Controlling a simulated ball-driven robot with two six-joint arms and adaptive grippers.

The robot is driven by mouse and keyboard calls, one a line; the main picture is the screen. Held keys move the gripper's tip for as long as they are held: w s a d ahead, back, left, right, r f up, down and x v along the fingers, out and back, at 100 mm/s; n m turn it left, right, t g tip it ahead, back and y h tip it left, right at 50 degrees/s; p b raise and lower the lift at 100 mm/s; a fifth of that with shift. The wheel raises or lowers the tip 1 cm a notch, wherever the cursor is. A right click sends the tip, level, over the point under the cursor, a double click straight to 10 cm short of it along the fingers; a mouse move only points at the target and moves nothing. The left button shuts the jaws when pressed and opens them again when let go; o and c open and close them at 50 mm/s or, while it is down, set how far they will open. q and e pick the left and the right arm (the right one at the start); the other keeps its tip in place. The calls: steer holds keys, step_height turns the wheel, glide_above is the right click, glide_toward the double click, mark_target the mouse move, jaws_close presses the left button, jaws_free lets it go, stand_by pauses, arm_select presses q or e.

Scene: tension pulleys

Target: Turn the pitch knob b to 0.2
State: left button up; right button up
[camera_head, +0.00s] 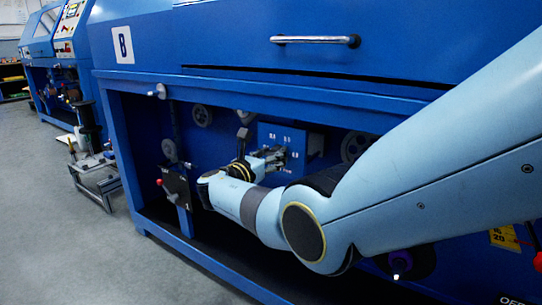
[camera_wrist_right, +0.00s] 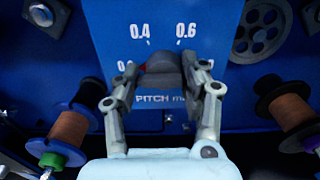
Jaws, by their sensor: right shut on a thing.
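The pitch knob (camera_wrist_right: 163,66) is a dark grey knob with a reddish part, on a blue panel (camera_wrist_right: 222,85) marked 0.4, 0.6 and "PITCH mm". My right gripper (camera_wrist_right: 161,78) is shut on the knob, one finger at each side, in the right wrist view. The knob's pointer and the lower scale marks are partly hidden by the fingers, so I cannot read its setting. In the head view my right gripper (camera_head: 273,158) reaches the blue panel box (camera_head: 312,145) inside the machine's open bay; the knob is hidden there. My left gripper is not in view.
Spools of brown wire stand left (camera_wrist_right: 70,130) and right (camera_wrist_right: 290,112) of the panel in the wrist view. A grey pulley wheel (camera_wrist_right: 262,30) is at upper right.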

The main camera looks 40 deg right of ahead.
steer(key=o, duration=0.9)
steer(key=shift+s+d+f, duration=0.15)
steer(key=shift+s+f, duration=0.2)
steer(key=shift+s, duration=0.05)
steer(key=shift+o, duration=0.6)
steer(key=shift+r, duration=0.1)
steer(key=shift+w+r, duration=0.1)
steer(key=v, duration=1.2)
steer(key=shift+w, duration=0.1)
